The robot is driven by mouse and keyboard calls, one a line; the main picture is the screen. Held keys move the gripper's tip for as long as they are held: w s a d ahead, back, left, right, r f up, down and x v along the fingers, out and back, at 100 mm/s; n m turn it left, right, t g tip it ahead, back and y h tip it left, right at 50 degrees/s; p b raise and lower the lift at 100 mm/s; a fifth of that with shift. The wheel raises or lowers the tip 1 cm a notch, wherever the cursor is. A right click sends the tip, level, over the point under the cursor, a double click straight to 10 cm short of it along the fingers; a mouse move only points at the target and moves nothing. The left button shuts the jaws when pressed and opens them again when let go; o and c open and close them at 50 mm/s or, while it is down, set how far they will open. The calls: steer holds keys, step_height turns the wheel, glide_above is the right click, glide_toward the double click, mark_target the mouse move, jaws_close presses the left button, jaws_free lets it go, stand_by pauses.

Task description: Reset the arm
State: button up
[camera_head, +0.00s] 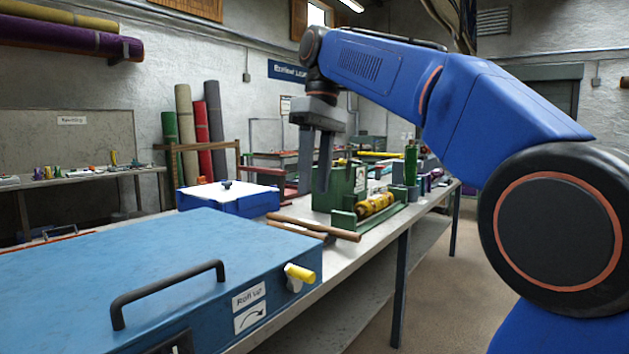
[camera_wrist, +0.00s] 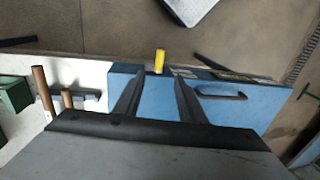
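My arm is blue with dark joints and reaches across the right and top of the head view. My gripper (camera_head: 316,160) points down, above the bench beyond the blue machine. Its two fingers are apart, and nothing shows between them in the head view. In the wrist view my gripper (camera_wrist: 157,85) also has its fingers apart. The blue machine (camera_wrist: 225,98) and its yellow knob (camera_wrist: 159,61) lie below them, with no visible contact.
The blue machine (camera_head: 130,265) has a black handle (camera_head: 168,292) and a yellow knob (camera_head: 299,273). Wooden rods (camera_head: 315,228), a blue-white box (camera_head: 228,198) and a green machine (camera_head: 341,188) with a yellow roller (camera_head: 375,205) are on the bench. The floor (camera_head: 435,290) at right is clear.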

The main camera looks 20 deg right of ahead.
steer(key=s+d+f+m+t, duration=0.2)
steer(key=s+f, duration=0.5)
steer(key=f, duration=0.5)
steer(key=s+d+f+m+t+h, duration=0.1)
steer(key=s+d+f, duration=0.3)
steer(key=f, duration=0.9)
steer(key=s+d+f+m+t, duration=0.2)
steer(key=s+f+m, duration=0.2)
steer(key=s+f, duration=0.6)
step_height(320, 180, down, 3)
steer(key=shift+s+d+f+t, duration=0.15)
steer(key=shift+d+f+t, duration=0.05)
steer(key=shift+d+t, duration=0.2)
